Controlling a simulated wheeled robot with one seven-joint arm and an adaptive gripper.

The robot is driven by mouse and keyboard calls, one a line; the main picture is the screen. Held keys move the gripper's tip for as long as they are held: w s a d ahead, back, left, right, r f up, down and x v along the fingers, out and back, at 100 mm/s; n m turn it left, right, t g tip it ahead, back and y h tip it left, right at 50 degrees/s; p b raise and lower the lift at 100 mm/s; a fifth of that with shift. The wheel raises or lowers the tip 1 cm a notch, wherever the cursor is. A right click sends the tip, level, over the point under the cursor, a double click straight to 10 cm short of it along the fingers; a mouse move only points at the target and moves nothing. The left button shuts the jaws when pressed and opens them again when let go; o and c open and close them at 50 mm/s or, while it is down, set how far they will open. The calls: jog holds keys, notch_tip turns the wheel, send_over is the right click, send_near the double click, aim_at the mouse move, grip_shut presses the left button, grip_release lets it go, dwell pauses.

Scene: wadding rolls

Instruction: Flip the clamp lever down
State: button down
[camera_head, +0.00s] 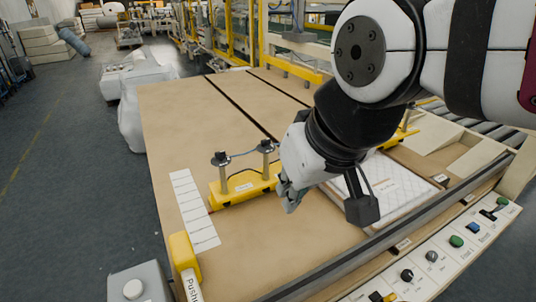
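A yellow clamp bar (238,188) lies on the brown work table (165,125), left of my gripper. It carries two upright posts with dark tops, joined by a thin grey rod (243,153). I cannot tell for certain which part is the lever. My gripper (289,197) points down at the clamp's right end, close to it or touching; the gap is unclear. Its fingers are small and overlap, so their opening is unclear. A second yellow clamp part (402,135) shows behind my arm, mostly hidden.
A white quilted pad (385,190) lies in a tray right of my gripper. A white ruled strip (194,210) lies left of the clamp. A yellow push handle (184,255) stands at the table's near left. A control panel (440,255) with buttons runs along the front right.

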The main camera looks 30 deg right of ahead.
jog(key=w+d+f+m+g+h+p, duration=0.1)
jog(key=w+d+f+m+g+p, duration=0.15)
jog(key=d+f+m, duration=0.4)
jog(key=m+g+p, duration=0.2)
jog(key=m, duration=1.9)
send_over(387, 299)
jog(key=w, duration=0.2)
notch_tip(387, 299, down, 15)
jog(key=s+d+f+m+y+p, duration=0.1)
jog(key=s+f+m, duration=0.6)
jog(key=s+m, duration=0.1)
jog(key=shift+s+d+f+g, duration=0.2)
jog(key=shift+s+g, duration=0.25)
jog(key=shift+s, duration=0.4)
jog(key=shift+f, duration=0.15)
jog(key=shift+w+f, duration=0.65)
jog(key=shift+f, duration=0.75)
jog(key=shift+w+f, duration=0.6)
jog(key=shift+f, duration=0.85)
jog(key=shift+w+f, duration=0.65)
jog(key=shift+f, duration=0.75)
